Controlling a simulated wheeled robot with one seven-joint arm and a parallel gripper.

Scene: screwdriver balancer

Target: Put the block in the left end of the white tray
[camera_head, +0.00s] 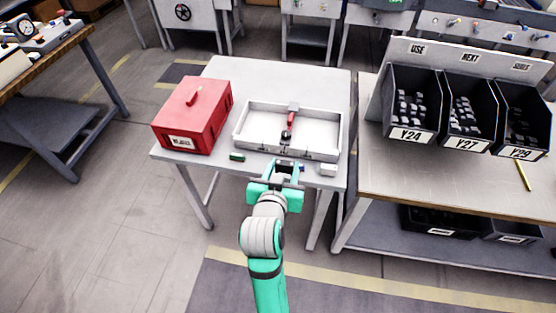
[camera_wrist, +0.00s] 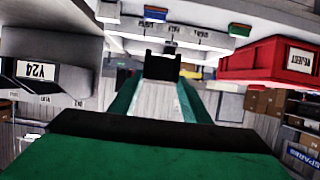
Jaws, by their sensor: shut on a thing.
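The white tray (camera_head: 262,143) sits on the white table, its long side running left to right. A red-handled tool with a dark end (camera_head: 290,121) lies across its middle; the left end looks empty. My gripper (camera_head: 285,170) is just in front of the tray's near wall, shut on a small dark block (camera_head: 285,164). The dark block (camera_wrist: 161,66) also shows between the teal fingers in the wrist view, which is upside down. The block's underside and its height above the table are hard to tell.
A red reject box (camera_head: 192,116) stands left of the tray. A green piece (camera_head: 237,157), a blue piece (camera_head: 301,168) and a white piece (camera_head: 328,170) lie along the table's near edge. Dark bins (camera_head: 411,127) stand on the right bench.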

